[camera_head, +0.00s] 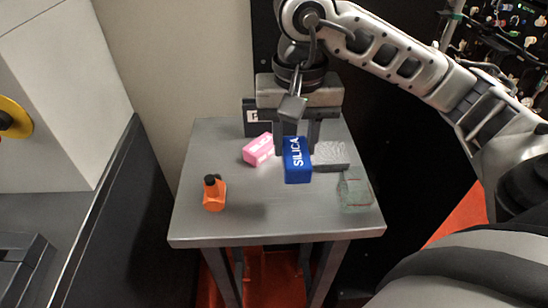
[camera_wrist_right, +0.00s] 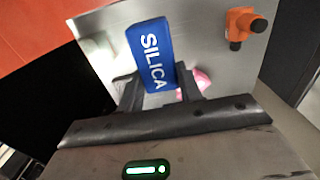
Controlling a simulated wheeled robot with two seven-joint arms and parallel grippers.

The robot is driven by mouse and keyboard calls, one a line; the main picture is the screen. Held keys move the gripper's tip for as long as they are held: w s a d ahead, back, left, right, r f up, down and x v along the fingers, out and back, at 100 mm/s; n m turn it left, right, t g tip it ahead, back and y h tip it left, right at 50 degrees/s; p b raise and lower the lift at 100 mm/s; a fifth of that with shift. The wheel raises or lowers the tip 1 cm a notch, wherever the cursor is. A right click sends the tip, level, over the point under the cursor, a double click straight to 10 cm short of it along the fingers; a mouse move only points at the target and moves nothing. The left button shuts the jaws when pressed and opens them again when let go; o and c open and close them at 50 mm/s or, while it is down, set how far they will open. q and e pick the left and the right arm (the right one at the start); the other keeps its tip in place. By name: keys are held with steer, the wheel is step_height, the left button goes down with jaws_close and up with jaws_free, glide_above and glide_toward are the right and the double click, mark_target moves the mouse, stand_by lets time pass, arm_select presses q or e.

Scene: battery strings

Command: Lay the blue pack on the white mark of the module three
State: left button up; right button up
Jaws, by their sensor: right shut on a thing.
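The blue pack (camera_head: 298,160), lettered SILICA, is between the fingers of my right gripper (camera_head: 295,146), which is shut on it over the table. It also shows between the dark fingers in the right wrist view (camera_wrist_right: 151,55). I cannot tell whether the pack touches the tabletop. A dark block (camera_head: 254,129) with a white label stands at the back left of the table, partly hidden by the gripper. I cannot read its label fully or tell whether it is module three. My left gripper is not in view.
A pink pack (camera_head: 258,150) lies just left of the blue pack. A grey block with a pale top (camera_head: 331,155) lies to its right, and a translucent greenish block (camera_head: 355,190) is nearer the right edge. An orange object (camera_head: 214,194) stands front left. The table's (camera_head: 275,220) front middle is clear.

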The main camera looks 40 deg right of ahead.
glide_toward(274, 176)
steer(key=shift+s+f, duration=0.5)
steer(key=shift+s, duration=0.25)
steer(key=shift+w+f, duration=0.4)
steer(key=shift+f, duration=0.05)
steer(key=f, duration=0.1)
steer(key=f+p, duration=0.1)
steer(key=f, duration=0.1)
steer(key=shift+w+f, duration=0.1)
steer(key=shift+w, duration=0.25)
steer(key=shift+f, duration=0.3)
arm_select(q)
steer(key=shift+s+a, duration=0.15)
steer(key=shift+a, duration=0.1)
arm_select(e)
steer(key=shift+f, duration=0.1)
steer(key=shift+f, duration=0.15)
steer(key=o, duration=1)
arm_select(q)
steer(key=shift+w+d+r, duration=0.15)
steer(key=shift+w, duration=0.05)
